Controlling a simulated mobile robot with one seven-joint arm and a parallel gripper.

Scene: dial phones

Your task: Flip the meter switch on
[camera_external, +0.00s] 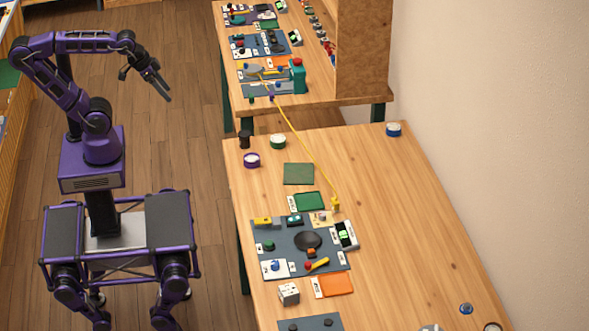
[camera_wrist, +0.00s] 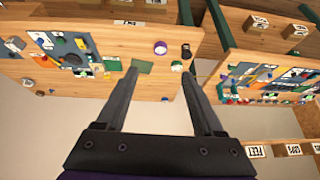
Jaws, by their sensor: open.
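A grey panel (camera_external: 290,252) with several controls lies on the near wooden table. A black-and-white device with a green display, possibly the meter (camera_external: 345,235), sits at the panel's right edge. A yellow lever beside a red knob (camera_external: 317,264) is near the panel's front edge. Which part is the meter switch, and its position, I cannot tell. My gripper (camera_external: 162,88) is open and empty, raised over the floor left of the tables. In the wrist view my gripper's two fingers (camera_wrist: 158,75) are apart with nothing between them. The panel (camera_wrist: 72,55) shows at upper left there, small and tilted.
A second table (camera_external: 290,103) with more panels stands behind. A yellow cord (camera_external: 305,150) runs between the tables. Green (camera_external: 278,141) and purple (camera_external: 252,160) round items, a black one (camera_external: 245,140) and a green mat (camera_external: 298,173) lie at the near table's back left. Its right side is mostly clear.

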